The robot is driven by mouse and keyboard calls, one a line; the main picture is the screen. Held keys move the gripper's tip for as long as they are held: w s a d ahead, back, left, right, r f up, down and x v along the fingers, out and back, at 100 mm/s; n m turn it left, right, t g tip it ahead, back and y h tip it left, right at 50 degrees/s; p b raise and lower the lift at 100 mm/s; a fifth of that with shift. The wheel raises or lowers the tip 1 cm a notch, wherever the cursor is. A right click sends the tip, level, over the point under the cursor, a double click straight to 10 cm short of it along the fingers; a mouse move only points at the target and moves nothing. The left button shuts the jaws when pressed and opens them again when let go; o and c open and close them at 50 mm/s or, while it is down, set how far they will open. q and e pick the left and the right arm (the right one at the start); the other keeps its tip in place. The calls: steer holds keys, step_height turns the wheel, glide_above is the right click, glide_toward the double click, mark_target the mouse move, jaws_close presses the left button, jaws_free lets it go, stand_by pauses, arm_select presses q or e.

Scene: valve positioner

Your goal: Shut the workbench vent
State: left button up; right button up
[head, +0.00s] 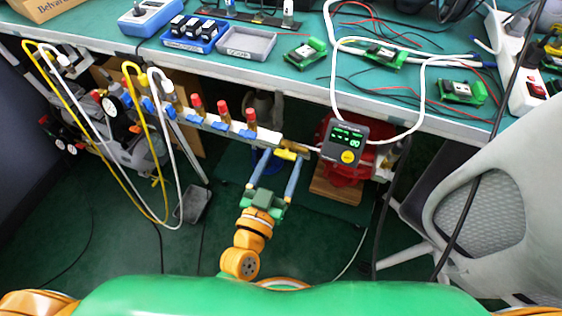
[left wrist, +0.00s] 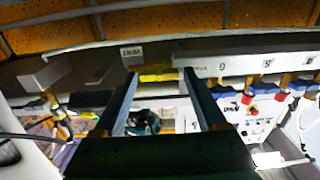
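The vent is a small valve with a yellow handle (head: 287,154) at the right end of the pipe manifold (head: 228,127) under the workbench. In the left wrist view the yellow handle (left wrist: 158,76) lies roughly along the manifold, close to a VENT label (left wrist: 132,53). My left gripper (head: 281,160) reaches up to it from below, its two fingers wide apart. In the left wrist view the handle shows between the fingertips of the gripper (left wrist: 159,82); I cannot tell whether they touch it. My right gripper is not in view.
Red-capped valves with blue handles (head: 222,118) line the manifold to the left. A meter (head: 345,143) with a white cable hangs to the right, before a red device (head: 326,132). The workbench edge (head: 250,75) runs above. A grey chair (head: 487,190) stands at right.

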arm_select(q)
steer(key=c, duration=0.9)
steer(key=shift+c, duration=0.2)
